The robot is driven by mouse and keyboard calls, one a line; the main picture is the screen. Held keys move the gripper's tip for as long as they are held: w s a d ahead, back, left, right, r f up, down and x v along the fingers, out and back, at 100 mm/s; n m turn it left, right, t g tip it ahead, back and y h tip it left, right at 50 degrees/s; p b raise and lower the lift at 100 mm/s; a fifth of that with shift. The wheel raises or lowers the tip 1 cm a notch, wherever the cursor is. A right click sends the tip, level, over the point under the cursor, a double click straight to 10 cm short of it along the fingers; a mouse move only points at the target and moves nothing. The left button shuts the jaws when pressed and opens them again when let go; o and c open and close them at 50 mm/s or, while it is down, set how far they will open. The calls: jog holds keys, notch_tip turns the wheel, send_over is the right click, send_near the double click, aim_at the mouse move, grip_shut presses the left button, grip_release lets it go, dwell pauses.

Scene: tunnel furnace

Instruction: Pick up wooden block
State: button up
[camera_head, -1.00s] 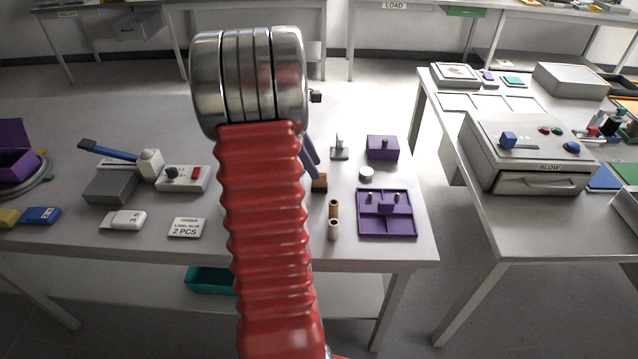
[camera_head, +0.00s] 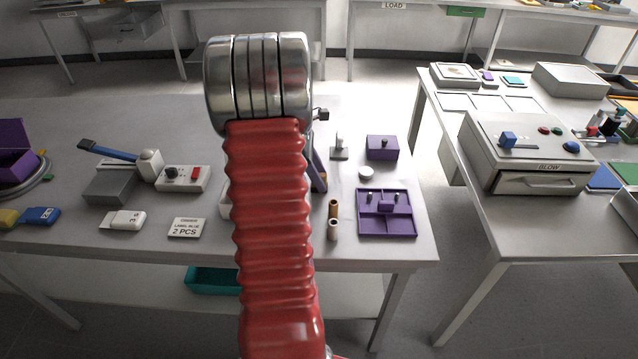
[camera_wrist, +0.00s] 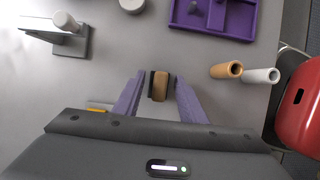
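The small tan wooden block (camera_wrist: 159,87) stands between the two purple fingers of my gripper (camera_wrist: 160,82) in the wrist view. The block seems to be on or just above the grey table. In the head view my red arm sleeve and metal wrist hide most of my gripper (camera_head: 318,178), and the block is nearly all hidden there.
A tan tube (camera_wrist: 227,70) and a pale tube (camera_wrist: 262,75) stand right of my gripper. A purple divided tray (camera_head: 387,230), a purple box (camera_head: 382,147), a white disc (camera_head: 366,173) and a small metal stand (camera_head: 339,152) are nearby. A label card (camera_head: 187,228) lies left of my arm.

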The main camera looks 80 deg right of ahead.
jog(key=shift+c, duration=0.5)
grip_shut()
